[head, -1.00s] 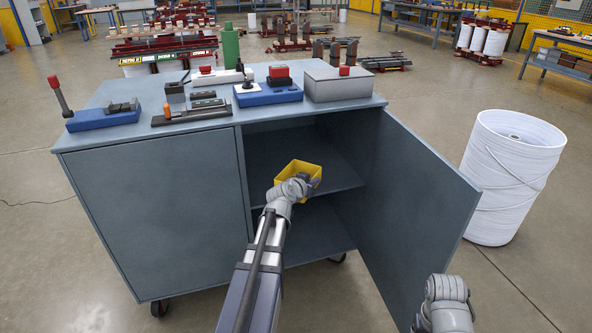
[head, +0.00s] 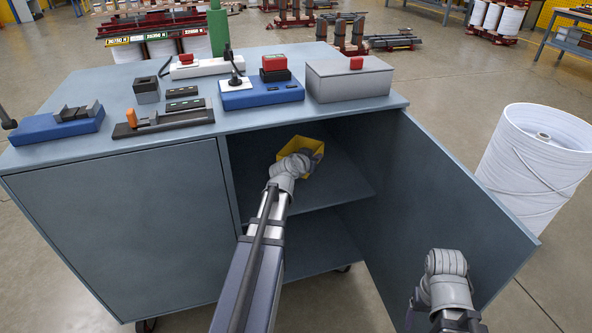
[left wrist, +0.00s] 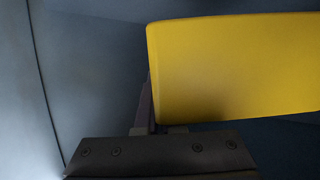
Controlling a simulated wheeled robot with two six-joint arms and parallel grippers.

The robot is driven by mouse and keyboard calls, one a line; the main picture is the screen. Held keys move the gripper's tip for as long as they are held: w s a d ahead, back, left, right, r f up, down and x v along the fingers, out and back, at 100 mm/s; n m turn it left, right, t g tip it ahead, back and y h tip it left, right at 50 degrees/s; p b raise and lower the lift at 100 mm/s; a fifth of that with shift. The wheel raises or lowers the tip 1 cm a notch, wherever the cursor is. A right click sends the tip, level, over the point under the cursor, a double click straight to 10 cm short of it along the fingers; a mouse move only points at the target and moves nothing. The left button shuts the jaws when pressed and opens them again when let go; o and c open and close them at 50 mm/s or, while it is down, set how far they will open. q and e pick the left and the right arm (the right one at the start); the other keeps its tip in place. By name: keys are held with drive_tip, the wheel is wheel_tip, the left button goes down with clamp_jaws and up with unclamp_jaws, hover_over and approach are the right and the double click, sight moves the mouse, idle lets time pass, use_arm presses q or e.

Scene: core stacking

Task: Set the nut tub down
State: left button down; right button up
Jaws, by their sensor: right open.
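The nut tub is a yellow open-topped tub (head: 287,154), inside the open right bay of the grey cabinet, over its middle shelf (head: 335,187). Dark contents show in it, partly covered by my left wrist. My left gripper (head: 305,160) reaches in from the front and is shut on the tub. In the left wrist view the tub's yellow wall (left wrist: 235,70) fills the upper right, with a finger (left wrist: 145,108) beside its left edge. I cannot tell whether the tub touches the shelf. My right gripper (head: 445,262) is open and empty in front of the cabinet door, its fingers mostly hidden.
The cabinet door (head: 450,200) stands open on the right, close to my right arm. A white drum (head: 535,160) stands to the right. The shelf right of the tub is bare.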

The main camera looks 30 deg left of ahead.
use_arm(q)
drive_tip(key=shift+f+b, duration=5.1)
drive_tip(key=shift+b, duration=0.05)
drive_tip(key=shift+r, duration=0.15)
drive_tip(key=c, duration=1.5)
unclamp_jaws()
drive_tip(key=shift+f, duration=0.2)
drive_tip(key=o, duration=0.5)
drive_tip(key=shift+c, duration=0.2)
drive_tip(key=shift+r, duration=0.15)
